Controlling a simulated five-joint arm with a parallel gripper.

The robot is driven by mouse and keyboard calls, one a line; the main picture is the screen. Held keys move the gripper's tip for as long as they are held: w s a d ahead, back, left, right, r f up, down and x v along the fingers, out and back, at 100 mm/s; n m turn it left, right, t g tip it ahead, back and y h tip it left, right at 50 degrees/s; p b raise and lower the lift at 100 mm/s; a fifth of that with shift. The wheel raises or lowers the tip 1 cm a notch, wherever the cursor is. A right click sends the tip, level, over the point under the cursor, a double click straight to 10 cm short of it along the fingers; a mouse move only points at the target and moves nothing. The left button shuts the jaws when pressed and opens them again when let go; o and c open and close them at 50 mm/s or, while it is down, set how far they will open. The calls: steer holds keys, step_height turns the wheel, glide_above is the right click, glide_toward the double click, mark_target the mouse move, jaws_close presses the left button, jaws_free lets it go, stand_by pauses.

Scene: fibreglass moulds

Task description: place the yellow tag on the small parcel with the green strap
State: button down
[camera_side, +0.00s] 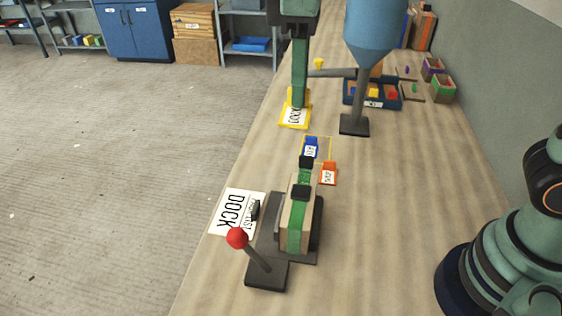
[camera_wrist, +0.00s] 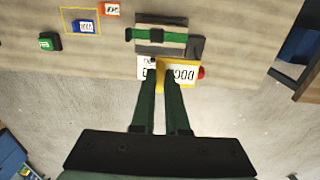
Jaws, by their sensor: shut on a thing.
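My gripper (camera_side: 297,93) is shut on the yellow tag (camera_side: 295,115), which has a white label with black print. The tag also shows between the fingertips in the wrist view (camera_wrist: 179,73). The parcel (camera_side: 288,215) with the green strap (camera_side: 293,232) lies in a dark clamp fixture (camera_side: 262,238) on the bench. In the wrist view the strap (camera_wrist: 172,38) runs along the parcel, just above the tag in the picture. My gripper and the tag are apart from the parcel, and the exact height of the gap cannot be told.
A red-knobbed lever (camera_side: 237,238) rises from the fixture beside a white DOCK card (camera_side: 229,203). A blue tag (camera_side: 310,148) and orange tag (camera_side: 328,173) lie near the parcel. A blue hopper (camera_side: 372,40) stands behind.

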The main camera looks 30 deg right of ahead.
mark_target(299, 205)
steer(key=shift+s+a+r, duration=0.15)
steer(key=shift+s+a, duration=0.05)
steer(key=shift+s, duration=0.8)
step_height(299, 205, down, 20)
steer(key=shift+s+r, duration=0.1)
steer(key=c, duration=0.9)
jaws_free()
step_height(299, 205, up, 11)
steer(key=s+d+r+m+t, duration=0.1)
steer(key=d+m+t, duration=0.1)
steer(key=d, duration=0.4)
steer(key=d+r+m+t, duration=0.1)
steer(key=d+m, duration=0.3)
steer(key=d, duration=0.3)
steer(key=s+d+r+m+t, duration=0.1)
steer(key=d+m+t, duration=0.1)
steer(key=d, duration=0.4)
steer(key=shift+s+d+r+m+t, duration=0.2)
steer(key=shift+s+r+m+t, duration=0.15)
steer(key=shift+m, duration=0.15)
